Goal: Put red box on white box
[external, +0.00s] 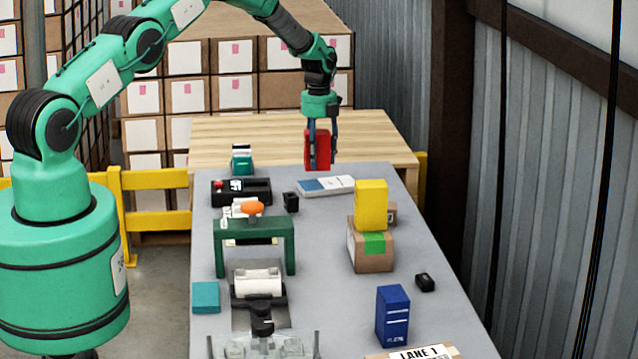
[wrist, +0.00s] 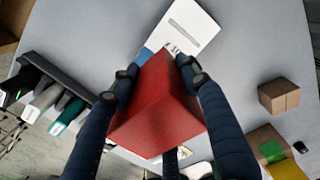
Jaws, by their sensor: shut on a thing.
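The red box (external: 318,149) is between the fingers of my gripper (external: 321,150), which is shut on it. In the external view it is held near the far end of the grey table, and the gap beneath it is hard to judge. In the wrist view the red box (wrist: 160,105) fills the middle, gripped by the dark fingers on both sides. A flat white box with a blue part (external: 335,185) lies on the table. In the wrist view the white box (wrist: 187,27) shows beyond the red box, which hides part of its blue end.
A yellow box (external: 371,205) stands on a brown carton (external: 368,250) with green tape at right. A small brown carton (wrist: 279,95) is beside them. A black tray (external: 240,192), a green stand (external: 254,229) and a blue box (external: 392,316) are on the table (external: 330,270).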

